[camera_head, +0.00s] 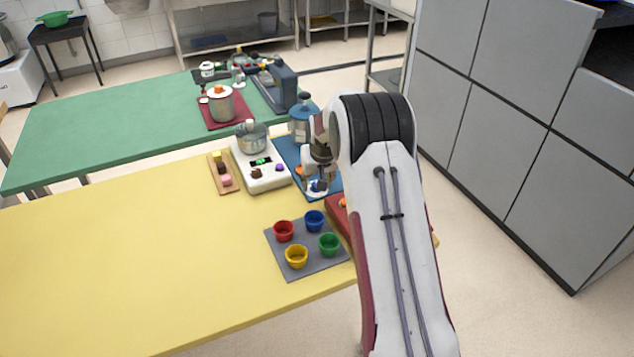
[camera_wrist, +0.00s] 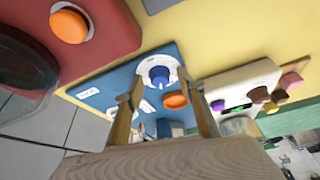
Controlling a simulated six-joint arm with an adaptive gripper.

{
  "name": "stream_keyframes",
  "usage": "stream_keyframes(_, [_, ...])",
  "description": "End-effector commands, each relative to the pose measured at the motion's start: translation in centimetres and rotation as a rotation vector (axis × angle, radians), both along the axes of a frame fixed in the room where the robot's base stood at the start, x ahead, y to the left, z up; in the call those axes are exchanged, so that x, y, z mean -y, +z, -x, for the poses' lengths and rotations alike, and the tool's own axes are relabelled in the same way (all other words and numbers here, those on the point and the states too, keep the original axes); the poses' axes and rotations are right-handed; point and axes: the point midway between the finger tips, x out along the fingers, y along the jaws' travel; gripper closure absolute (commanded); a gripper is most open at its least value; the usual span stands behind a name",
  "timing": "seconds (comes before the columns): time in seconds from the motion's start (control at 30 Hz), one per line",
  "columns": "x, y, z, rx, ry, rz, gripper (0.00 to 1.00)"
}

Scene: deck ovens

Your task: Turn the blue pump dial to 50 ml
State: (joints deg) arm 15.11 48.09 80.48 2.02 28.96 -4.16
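The blue pump dial (camera_wrist: 160,75) sits in a round white dial plate on the blue pump base (camera_wrist: 92,92). Marks on the plate are too small to read, so I cannot tell the setting. An orange button (camera_wrist: 175,101) is beside the dial. In the head view, the blue base (camera_head: 290,150) is at the right end of the yellow table, partly hidden by my arm. My gripper (camera_wrist: 160,82) is open, with one finger to each side of the dial and gaps showing between. In the head view my gripper (camera_head: 319,178) is low over the base.
A red base with an orange button (camera_wrist: 68,26) is close by. A white scale (camera_head: 264,178) with a pot stands left of the pump. A grey mat (camera_head: 277,252) holds several coloured cups in front. The table's left part is clear.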

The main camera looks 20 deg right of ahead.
Motion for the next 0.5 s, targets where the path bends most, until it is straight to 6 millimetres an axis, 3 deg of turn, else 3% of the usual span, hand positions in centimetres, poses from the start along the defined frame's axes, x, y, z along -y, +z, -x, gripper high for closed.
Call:
stream_keyframes(0.03, [0.00,0.01,0.00,0.000,0.000,0.000,0.74])
stream_keyframes(0.13, [0.00,0.02,0.01,0.000,0.000,0.000,0.99])
stream_keyframes(0.5, [-0.01,0.02,0.00,0.000,-0.010,0.000,0.99])
